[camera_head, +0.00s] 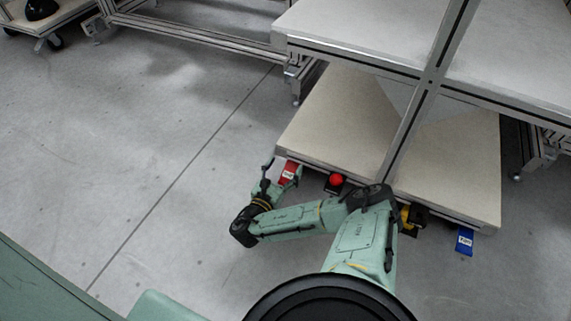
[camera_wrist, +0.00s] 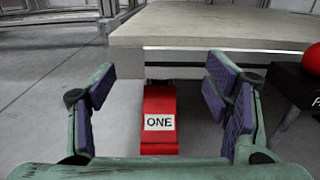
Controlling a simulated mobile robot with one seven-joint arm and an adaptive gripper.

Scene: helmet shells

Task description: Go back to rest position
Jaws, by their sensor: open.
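My gripper (camera_wrist: 162,105) is open and empty in the wrist view, its two padded fingers spread wide. In the head view my gripper (camera_head: 282,172) is at the end of my green arm, low at the front left edge of the workbench. A red block labelled "ONE" (camera_wrist: 159,107) shows between and beyond the fingers, below the bench top's edge. The same red block shows in the head view (camera_head: 289,172), partly hidden by the gripper. I cannot tell how far the fingers are from it.
The pale workbench (camera_head: 330,115) has a metal frame and an upper shelf (camera_head: 350,28). A red button (camera_head: 336,180) sits at its front edge, near my arm. A blue block (camera_head: 465,240) is at the right front. Grey floor (camera_head: 130,130) at left is clear.

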